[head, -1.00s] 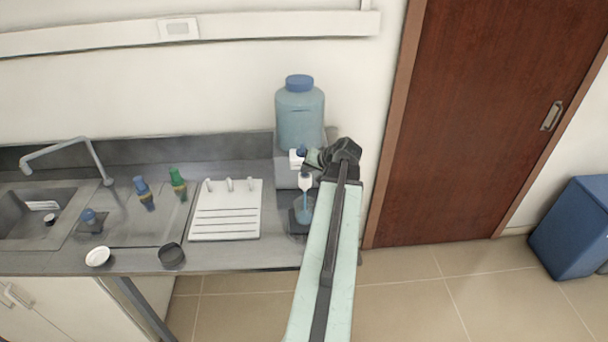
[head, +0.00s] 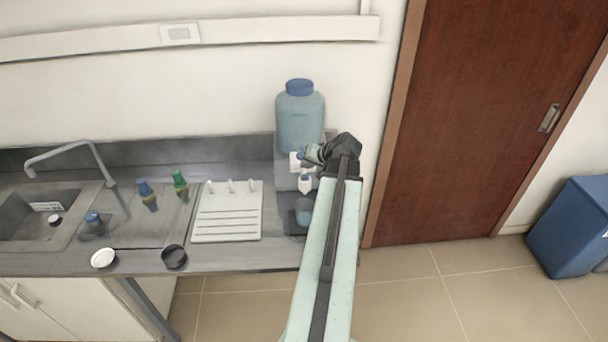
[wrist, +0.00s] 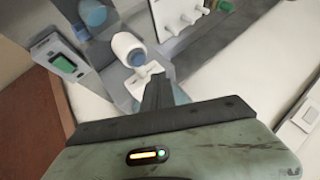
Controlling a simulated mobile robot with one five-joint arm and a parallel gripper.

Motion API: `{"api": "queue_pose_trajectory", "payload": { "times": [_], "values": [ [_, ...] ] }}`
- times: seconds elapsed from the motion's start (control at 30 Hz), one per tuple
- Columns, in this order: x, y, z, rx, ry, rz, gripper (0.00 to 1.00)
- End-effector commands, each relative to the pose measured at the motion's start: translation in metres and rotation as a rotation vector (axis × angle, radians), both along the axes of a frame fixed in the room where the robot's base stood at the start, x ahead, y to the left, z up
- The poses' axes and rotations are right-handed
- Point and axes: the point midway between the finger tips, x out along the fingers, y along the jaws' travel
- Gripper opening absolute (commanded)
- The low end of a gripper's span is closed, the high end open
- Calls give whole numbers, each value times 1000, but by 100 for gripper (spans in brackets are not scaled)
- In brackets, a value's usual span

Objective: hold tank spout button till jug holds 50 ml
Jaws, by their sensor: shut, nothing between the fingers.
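The tank (head: 300,122) is a translucent blue-grey container with a blue lid, standing at the counter's right end. Its white spout (head: 305,183) points down over a small clear jug (head: 304,207) with a bluish look; the water level cannot be read. My gripper (head: 307,155) is shut and empty at the white tap block above the spout, hiding the blue button in the head view. In the wrist view, my gripper (wrist: 156,78) is close to a white cylindrical part (wrist: 127,46) with a blue end. Whether the fingertips touch the button cannot be told.
A white rack (head: 228,212) with pegs lies left of the tank. Bottles (head: 147,190), a dark round dish (head: 174,256) and a sink (head: 40,215) are farther left. A green display (wrist: 63,62) shows in the wrist view. A brown door (head: 465,120) is at right.

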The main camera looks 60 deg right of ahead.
Motion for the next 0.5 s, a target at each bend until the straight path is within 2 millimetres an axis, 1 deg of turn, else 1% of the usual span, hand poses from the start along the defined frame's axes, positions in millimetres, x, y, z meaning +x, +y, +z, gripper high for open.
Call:
{"api": "queue_pose_trajectory", "payload": {
  "times": [0.03,0.23,0.3,0.5],
  "values": [
    [0,0,11,0,0,0,0],
    [0,0,30,0,0,0,0],
    [0,0,33,0,0,0,0],
    [0,0,30,0,0,0,0]
  ]
}}
